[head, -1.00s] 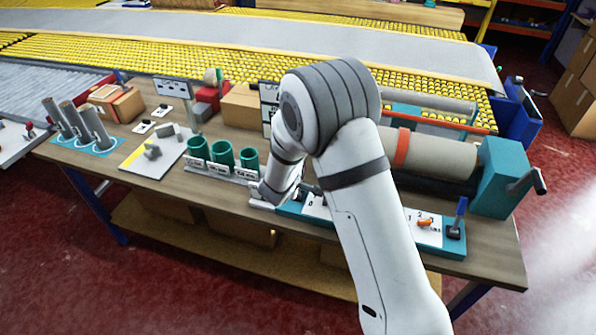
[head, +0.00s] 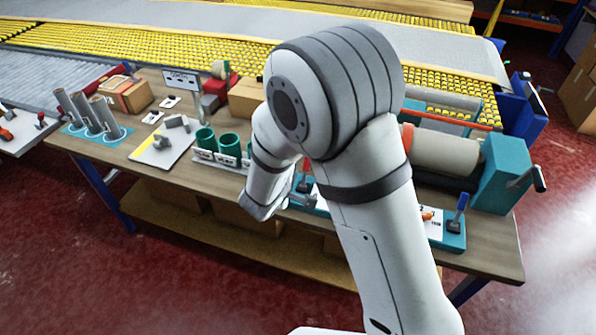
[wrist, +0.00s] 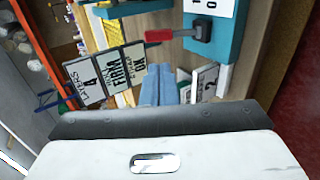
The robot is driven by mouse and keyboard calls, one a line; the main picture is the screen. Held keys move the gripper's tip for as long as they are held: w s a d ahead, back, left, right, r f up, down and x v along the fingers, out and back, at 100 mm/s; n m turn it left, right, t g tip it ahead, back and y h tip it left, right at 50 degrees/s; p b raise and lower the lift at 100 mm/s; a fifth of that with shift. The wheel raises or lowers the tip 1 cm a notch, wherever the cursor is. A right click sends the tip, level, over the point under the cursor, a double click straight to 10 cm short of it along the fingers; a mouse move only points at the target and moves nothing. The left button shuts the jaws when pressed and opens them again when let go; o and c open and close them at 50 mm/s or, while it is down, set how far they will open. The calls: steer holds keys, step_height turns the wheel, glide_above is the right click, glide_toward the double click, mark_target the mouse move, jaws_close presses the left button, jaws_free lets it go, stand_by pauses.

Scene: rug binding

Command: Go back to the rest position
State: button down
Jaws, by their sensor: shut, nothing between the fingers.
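My gripper (wrist: 161,82) shows in the wrist view as two pale fingers close together, shut and empty. It hangs over the workbench (head: 180,184) and appears apart from the things around it. In the head view my arm is folded over the bench's front edge and mostly hides the gripper. A teal switch box (wrist: 216,38) with a red-handled lever (wrist: 160,35) lies beyond the fingers in the wrist view. Three signs, one reading FIRM (wrist: 118,70), stand to their left.
Green cups (head: 229,147), grey tubes (head: 104,112) in a holder and a white and yellow board (head: 150,152) stand on the bench left of my arm. A teal crank unit (head: 503,172) with a large roll (head: 446,153) is to the right. Red floor in front is open.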

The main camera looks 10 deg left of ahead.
steer(key=shift+s+a+r, duration=0.1)
steer(key=shift+s+r, duration=0.1)
steer(key=shift+s, duration=0.15)
stand_by(0.3)
steer(key=s+d+r+m+g+y, duration=0.25)
steer(key=d+r+m+y, duration=0.4)
steer(key=r, duration=0.55)
steer(key=s+d+r+m+g+h+b, duration=0.1)
steer(key=s+d+m, duration=0.3)
steer(key=s+d, duration=0.5)
steer(key=s+d+r+m+g+h, duration=0.2)
steer(key=s+d+m+g+h, duration=0.1)
steer(key=s+d, duration=0.6)
steer(key=shift+s+d+r+m+g+b, duration=0.3)
steer(key=shift+s+m+g, duration=0.3)
steer(key=shift+m, duration=0.45)
